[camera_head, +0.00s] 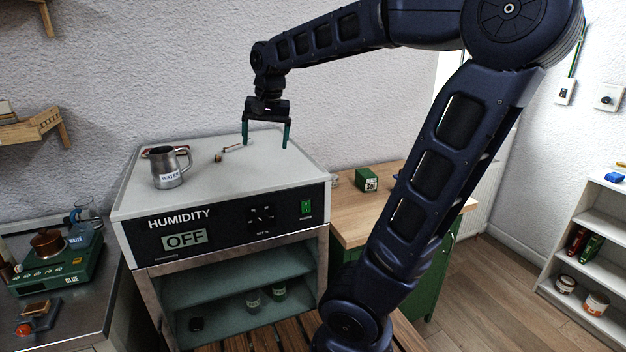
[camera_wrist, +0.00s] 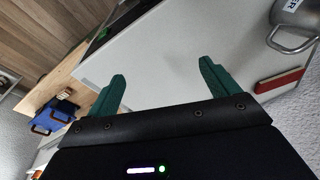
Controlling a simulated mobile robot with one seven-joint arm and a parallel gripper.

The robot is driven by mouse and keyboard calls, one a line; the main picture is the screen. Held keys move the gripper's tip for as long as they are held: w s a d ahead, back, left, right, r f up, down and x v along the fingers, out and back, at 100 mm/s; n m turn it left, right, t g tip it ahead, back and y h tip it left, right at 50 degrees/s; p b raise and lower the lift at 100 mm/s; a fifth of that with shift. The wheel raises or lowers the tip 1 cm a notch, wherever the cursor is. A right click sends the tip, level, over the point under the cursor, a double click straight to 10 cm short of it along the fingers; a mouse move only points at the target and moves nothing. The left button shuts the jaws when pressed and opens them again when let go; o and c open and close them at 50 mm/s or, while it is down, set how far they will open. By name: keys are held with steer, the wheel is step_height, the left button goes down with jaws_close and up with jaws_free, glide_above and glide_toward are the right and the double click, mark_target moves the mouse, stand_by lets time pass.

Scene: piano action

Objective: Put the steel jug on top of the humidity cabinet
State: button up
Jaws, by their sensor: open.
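The steel jug (camera_head: 168,168), with a label reading "WATER", stands upright on the left part of the top of the humidity cabinet (camera_head: 225,165). Its handle is on its right side. Part of the jug (camera_wrist: 294,22) shows at the top right of the wrist view, cut off by the frame. My gripper (camera_head: 266,146) is over the right back part of the cabinet top, to the right of the jug and apart from it. Its green fingers are spread with nothing between them, and they also show in the wrist view (camera_wrist: 160,85).
A small brush-like tool (camera_head: 232,150) and a flat red-edged item (camera_head: 158,151) lie on the cabinet top. A green box (camera_head: 367,179) stands on the wooden counter at right. A green glue heater (camera_head: 62,265) is at left. The front middle of the cabinet top is clear.

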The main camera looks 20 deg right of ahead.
steer(key=s+d+f+n+t, duration=0.1)
steer(key=s+d+f, duration=0.1)
steer(key=s, duration=0.3)
steer(key=s+d+f+n, duration=0.1)
steer(key=s+d+f, duration=0.1)
steer(key=s, duration=0.3)
steer(key=s+d+f+n+t+h, duration=0.1)
steer(key=s+d+f, duration=0.2)
steer(key=s, duration=0.2)
steer(key=shift+s+d+n+t, duration=0.2)
steer(key=shift+d+n+t, duration=0.05)
steer(key=shift+n+t, duration=0.05)
